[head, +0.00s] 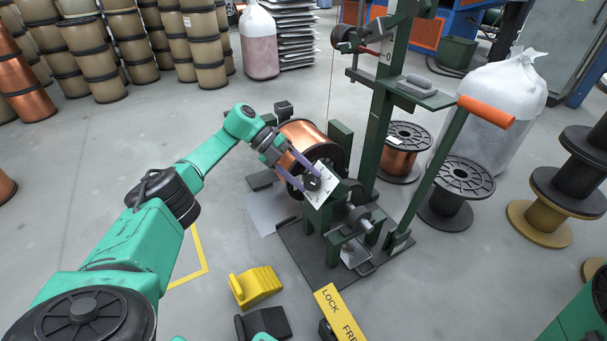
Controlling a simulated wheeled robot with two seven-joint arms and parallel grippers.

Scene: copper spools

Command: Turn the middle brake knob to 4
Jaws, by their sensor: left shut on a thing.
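The dark brake knob (312,183) sits on a tilted white dial plate (321,192) on the green spool stand (375,120). My left gripper (306,180) reaches in from the left with its two purple fingers on either side of the knob, shut on it. The fingers partly cover the knob and plate. The plate's marks are too small to read, so the knob's setting cannot be told. No other brake knob is clear to see. My right gripper is not in view.
A copper spool (303,137) hangs in the stand just behind the plate. An orange-ended lever (486,112) slants up on the right. Black spools (458,178) stand beyond it. A yellow wedge (255,286) and a LOCK FREE sign (340,312) are in front.

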